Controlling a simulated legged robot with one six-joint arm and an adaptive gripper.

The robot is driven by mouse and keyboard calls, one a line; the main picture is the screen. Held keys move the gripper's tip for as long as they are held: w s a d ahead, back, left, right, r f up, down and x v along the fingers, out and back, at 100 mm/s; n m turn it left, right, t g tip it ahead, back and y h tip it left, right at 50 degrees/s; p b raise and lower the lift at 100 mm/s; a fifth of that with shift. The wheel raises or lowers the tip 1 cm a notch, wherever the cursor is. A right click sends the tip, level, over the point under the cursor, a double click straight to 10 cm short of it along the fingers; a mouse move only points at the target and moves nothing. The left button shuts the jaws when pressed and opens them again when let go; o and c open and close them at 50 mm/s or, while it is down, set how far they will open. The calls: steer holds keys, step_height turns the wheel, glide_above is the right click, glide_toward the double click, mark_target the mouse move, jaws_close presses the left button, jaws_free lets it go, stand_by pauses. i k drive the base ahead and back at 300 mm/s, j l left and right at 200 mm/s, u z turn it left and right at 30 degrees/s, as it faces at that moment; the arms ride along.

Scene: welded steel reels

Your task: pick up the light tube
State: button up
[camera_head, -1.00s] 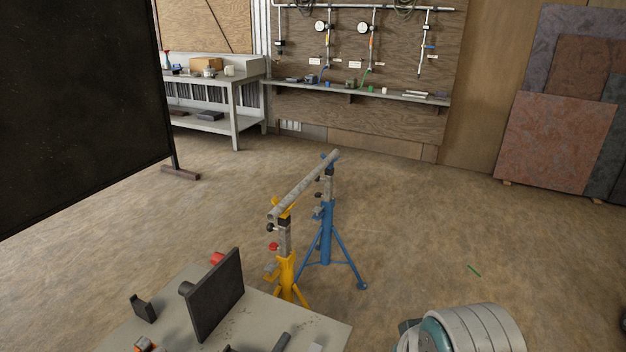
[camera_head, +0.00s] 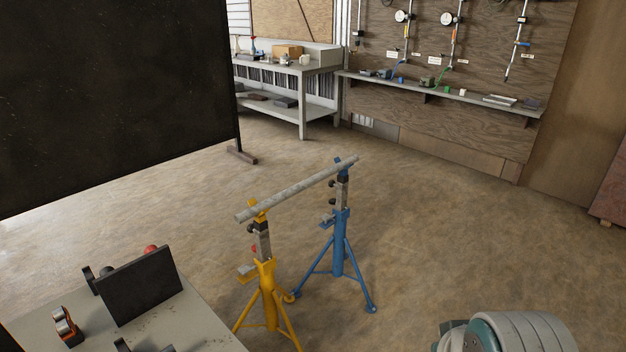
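The light tube (camera_head: 298,190) is a long, straight grey pipe. It lies across two stands in the middle of the view, its near end at the left and its far end at the right. The yellow stand (camera_head: 267,285) bears the near end and the blue stand (camera_head: 340,240) bears the far end. Nothing touches the tube apart from the stands. My gripper is not in view; only a rounded grey and teal part of my arm shows at the bottom right.
A grey table (camera_head: 185,328) with a black upright plate (camera_head: 140,285) stands at the lower left. A large dark screen (camera_head: 110,95) fills the upper left. A workbench (camera_head: 302,100) and a wall shelf (camera_head: 440,95) stand behind. The floor right of the stands is clear.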

mark_target(244, 216)
steer(key=i+l+u, duration=0.15)
steer(key=i, duration=0.35)
steer(key=i+l+u, duration=0.2)
steer(key=i+l, duration=0.15)
steer(key=i+j, duration=0.2)
steer(key=i, duration=0.3)
steer(key=i+j+u, duration=0.15)
steer(key=i, duration=0.35)
steer(key=j, duration=0.1)
